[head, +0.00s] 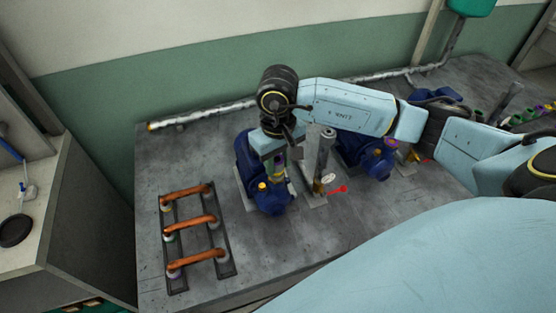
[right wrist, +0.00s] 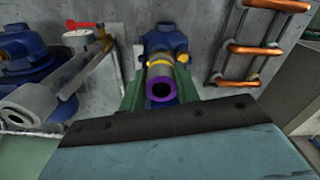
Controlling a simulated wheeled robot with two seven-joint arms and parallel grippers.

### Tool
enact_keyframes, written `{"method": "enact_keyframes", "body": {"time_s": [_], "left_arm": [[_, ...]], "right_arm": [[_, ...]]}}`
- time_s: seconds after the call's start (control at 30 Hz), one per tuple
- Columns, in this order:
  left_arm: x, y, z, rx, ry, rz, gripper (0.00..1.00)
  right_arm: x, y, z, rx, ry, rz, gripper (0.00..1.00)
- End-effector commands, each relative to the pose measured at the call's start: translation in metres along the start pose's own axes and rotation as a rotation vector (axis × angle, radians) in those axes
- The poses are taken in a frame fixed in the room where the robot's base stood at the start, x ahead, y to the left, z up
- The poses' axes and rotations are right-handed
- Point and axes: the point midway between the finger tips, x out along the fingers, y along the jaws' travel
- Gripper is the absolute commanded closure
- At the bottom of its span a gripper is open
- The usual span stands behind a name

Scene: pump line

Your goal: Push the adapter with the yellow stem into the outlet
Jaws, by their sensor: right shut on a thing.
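My right gripper (head: 276,165) is over the near blue pump (head: 272,200) in the head view. It is shut on the adapter, whose purple ring (right wrist: 161,89) with a dark bore faces the right wrist camera. A yellow part (right wrist: 160,61) of the adapter shows just beyond the ring, between the green fingers. The blue pump (right wrist: 165,40) lies directly behind it, and the adapter lines up with it in that view. The outlet is hidden behind the adapter, so I cannot tell how far the stem sits in it. My left gripper is not in view.
An upright grey pipe with a red-handled valve (head: 340,189) stands close right of the near pump. A second blue pump (head: 372,160) is further right. A rack with orange handles (head: 193,222) lies to the left. Bare bench lies around the rack.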

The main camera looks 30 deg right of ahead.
Motion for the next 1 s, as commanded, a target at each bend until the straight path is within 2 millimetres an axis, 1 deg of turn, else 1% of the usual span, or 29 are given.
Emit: {"method": "enact_keyframes", "body": {"time_s": [0.2, 0.67, 0.83, 0.87, 1.0], "left_arm": [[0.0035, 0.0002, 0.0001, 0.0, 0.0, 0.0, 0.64], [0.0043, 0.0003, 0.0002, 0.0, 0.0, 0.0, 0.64], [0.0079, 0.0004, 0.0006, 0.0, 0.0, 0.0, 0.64], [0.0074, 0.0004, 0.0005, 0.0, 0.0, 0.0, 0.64], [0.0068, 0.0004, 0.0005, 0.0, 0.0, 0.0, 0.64]], "right_arm": [[0.0026, 0.0003, 0.0, 0.0, 0.0, 0.0, 0.92], [0.003, 0.0003, 0.0001, 0.0, 0.0, 0.001, 0.92], [0.0053, 0.0004, 0.0001, 0.0, -0.001, 0.0, 0.92], [0.005, 0.0003, 0.0002, 0.0, -0.001, 0.0, 0.66], [0.0044, 0.0003, 0.0002, 0.0, -0.001, 0.0, 0.48]]}}
